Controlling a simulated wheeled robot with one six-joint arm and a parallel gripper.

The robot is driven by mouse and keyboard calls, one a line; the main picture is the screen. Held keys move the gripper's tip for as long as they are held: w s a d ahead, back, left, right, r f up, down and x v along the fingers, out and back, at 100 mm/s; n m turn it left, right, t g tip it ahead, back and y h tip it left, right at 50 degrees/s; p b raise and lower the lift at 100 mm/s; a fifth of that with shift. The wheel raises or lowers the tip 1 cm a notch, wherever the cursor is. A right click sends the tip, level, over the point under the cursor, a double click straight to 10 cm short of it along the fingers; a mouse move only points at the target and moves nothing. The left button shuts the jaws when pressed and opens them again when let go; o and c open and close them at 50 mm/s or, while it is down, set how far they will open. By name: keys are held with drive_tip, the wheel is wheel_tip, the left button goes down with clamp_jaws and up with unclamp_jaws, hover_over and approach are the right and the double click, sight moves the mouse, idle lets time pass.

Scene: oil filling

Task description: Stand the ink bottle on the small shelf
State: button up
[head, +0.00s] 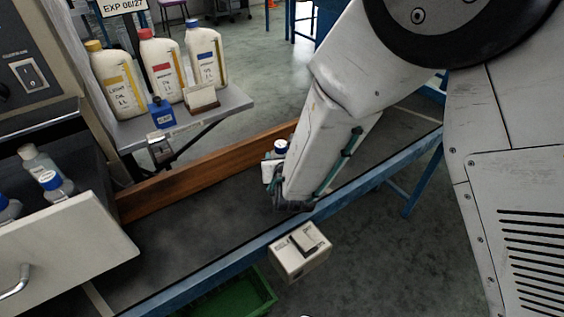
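A small grey shelf (228,104) juts out at the upper left, above the bench.
Three oil jugs with yellow (118,85), red (161,65) and blue (206,58) caps and a small card holder (201,98) occupy the shelf. An open drawer (70,250) holds several bottles at left. The bench middle is clear.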

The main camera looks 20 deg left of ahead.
drive_tip(key=shift+w+a+f, duration=0.1)
drive_tip(key=shift+w+f, duration=0.15)
drive_tip(key=shift+f, duration=0.65)
drive_tip(key=shift+w+f, duration=0.25)
drive_tip(key=shift+f, duration=0.65)
drive_tip(key=shift+f, duration=0.15)
drive_tip(key=o, duration=1)
drive_tip(key=shift+c, duration=0.2)
